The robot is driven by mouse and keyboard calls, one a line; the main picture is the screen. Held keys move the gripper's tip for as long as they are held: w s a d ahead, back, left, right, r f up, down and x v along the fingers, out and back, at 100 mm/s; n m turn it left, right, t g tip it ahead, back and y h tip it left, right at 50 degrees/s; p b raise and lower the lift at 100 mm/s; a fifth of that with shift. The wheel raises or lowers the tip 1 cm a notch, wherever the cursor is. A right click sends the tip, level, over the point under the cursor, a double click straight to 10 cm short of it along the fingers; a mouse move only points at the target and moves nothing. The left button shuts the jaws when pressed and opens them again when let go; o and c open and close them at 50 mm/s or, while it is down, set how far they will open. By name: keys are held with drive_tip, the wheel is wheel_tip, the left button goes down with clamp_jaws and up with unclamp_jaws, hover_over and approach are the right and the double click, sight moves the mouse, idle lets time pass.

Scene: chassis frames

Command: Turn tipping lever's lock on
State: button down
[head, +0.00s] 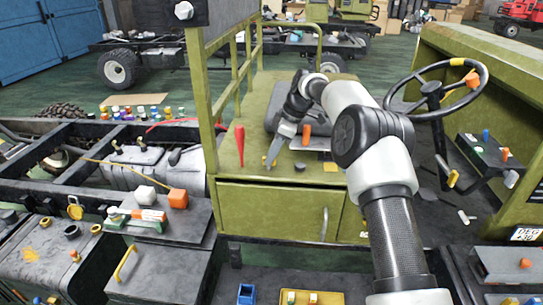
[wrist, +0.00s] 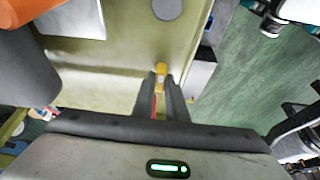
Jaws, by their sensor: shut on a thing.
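My gripper (head: 270,163) reaches down to the top of the olive-green cabinet (head: 262,195). In the wrist view its two dark fingers (wrist: 159,95) are nearly together, shut on a small yellow-tipped lever (wrist: 160,70). The yellow tip shows just beyond the fingers, and a thin red strip shows between them. In the head view a small yellowish tip (head: 264,160) shows beside the fingertips; the rest is hidden. I cannot make out a separate lock or its position.
A red cone-shaped handle (head: 240,145) stands left of my gripper. An orange knob (head: 306,134) stands to its right, beside a dark seat (head: 285,112). An olive post (head: 205,95) rises at the cabinet's left edge. A steering wheel (head: 437,88) is at the right.

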drive_tip(key=shift+f, duration=0.1)
drive_tip(key=m+b, duration=0.2)
drive_tip(key=m+t+b, duration=0.1)
drive_tip(key=m, duration=0.1)
drive_tip(key=shift+s+t+h+b, duration=0.15)
drive_tip(key=shift+t+h+b, duration=0.15)
drive_tip(key=shift+b, duration=0.05)
drive_tip(key=m, duration=0.2)
drive_tip(key=m+t+h+b, duration=0.1)
drive_tip(key=m, duration=0.2)
drive_tip(key=shift+s+a+m+t, duration=0.15)
drive_tip(key=shift+m+t, duration=0.15)
drive_tip(key=m+h, duration=0.1)
drive_tip(key=m, duration=0.3)
drive_tip(key=shift+s+a+t+h, duration=0.1)
drive_tip(key=shift+a+t+h, duration=0.05)
drive_tip(key=shift+t+h, duration=0.25)
drive_tip(key=shift+m+h+p, duration=0.7)
drive_tip(key=shift+m, duration=1.3)
drive_tip(key=c, duration=1.8)
unclamp_jaws()
drive_tip(key=shift+o, duration=0.2)
